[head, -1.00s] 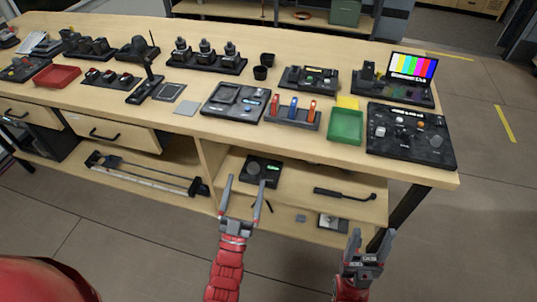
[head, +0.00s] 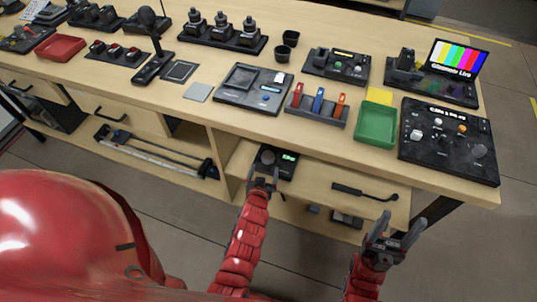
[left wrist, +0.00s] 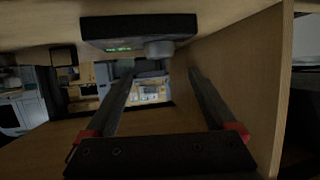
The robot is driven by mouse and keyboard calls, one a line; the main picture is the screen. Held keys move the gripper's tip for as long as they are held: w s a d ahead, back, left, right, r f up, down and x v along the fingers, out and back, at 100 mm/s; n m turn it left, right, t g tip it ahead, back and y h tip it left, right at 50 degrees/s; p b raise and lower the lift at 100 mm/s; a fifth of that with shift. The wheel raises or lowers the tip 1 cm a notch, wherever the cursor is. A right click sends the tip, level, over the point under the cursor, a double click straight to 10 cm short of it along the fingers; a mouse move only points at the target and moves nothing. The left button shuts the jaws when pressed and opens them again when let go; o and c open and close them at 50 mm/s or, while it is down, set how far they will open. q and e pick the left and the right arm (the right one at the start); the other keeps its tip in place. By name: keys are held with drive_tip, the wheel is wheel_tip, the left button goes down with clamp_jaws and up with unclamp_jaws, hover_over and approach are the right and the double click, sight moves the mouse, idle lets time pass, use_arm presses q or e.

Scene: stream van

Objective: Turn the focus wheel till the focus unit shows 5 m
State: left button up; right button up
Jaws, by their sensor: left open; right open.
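The focus unit (head: 288,160) is a black box with a small green display, on the right-hand shelf under the bench top. Its round focus wheel (head: 267,157) is at its left side, partly behind my left gripper (head: 264,174). In the left wrist view the focus unit (left wrist: 130,28) is at the top, with the grey wheel (left wrist: 158,48) between the lines of the open fingers. I cannot tell whether they touch it. The display figures are too small to read. My right gripper (head: 398,226) is open and empty in front of the bench, to the right.
A wooden divider (head: 222,165) stands close left of the unit. The bench top above carries a green tray (head: 376,125), a control panel (head: 449,140) and other gear.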

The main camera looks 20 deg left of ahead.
sight(268, 156)
use_arm(q)
drive_tip(key=b+x, duration=0.2)
drive_tip(key=x, duration=0.7)
drive_tip(key=shift+w+f, duration=0.2)
drive_tip(key=shift+w, duration=0.1)
drive_tip(key=shift+w+a, duration=0.1)
drive_tip(key=shift+w, duration=0.2)
